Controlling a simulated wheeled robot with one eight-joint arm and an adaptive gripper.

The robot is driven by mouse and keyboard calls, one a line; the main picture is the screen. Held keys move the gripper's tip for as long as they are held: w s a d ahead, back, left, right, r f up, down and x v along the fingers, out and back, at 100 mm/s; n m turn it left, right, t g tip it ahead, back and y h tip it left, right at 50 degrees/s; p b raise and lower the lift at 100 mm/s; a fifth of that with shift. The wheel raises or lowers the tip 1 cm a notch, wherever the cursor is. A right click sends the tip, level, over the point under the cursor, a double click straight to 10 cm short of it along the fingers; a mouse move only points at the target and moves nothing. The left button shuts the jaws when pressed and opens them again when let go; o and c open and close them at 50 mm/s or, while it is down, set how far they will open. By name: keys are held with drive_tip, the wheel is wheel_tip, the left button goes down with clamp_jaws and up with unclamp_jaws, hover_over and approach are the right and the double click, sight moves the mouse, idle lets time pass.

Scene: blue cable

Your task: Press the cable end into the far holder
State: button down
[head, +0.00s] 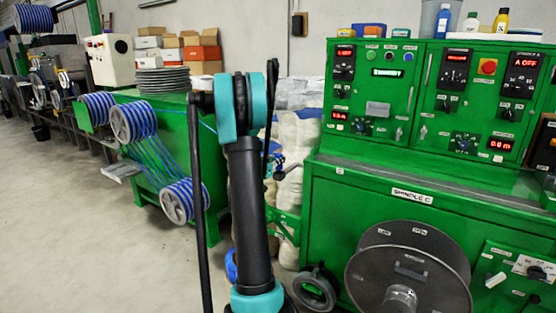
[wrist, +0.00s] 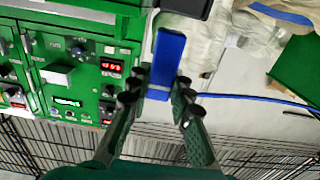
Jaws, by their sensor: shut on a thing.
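In the head view, my gripper (head: 276,166) is small and partly behind my arm, in front of pale sacks. A thin stretch of blue cable (head: 207,125) runs left from behind my arm. I cannot make out the far holder for certain.
A green control cabinet (head: 380,190) with a dark reel (head: 410,270) stands at the right. Spools of blue-and-white cable (head: 135,122) stand at the left on a green machine. Pale sacks (head: 298,135) lie behind my gripper. The floor (head: 90,220) at the left is clear.

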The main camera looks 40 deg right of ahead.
sight(277, 167)
drive_tip(key=shift+f, duration=1.9)
idle(0.9)
drive_tip(key=c, duration=1.3)
unclamp_jaws()
drive_tip(key=shift+v, duration=4)
drive_tip(key=shift+r, duration=0.1)
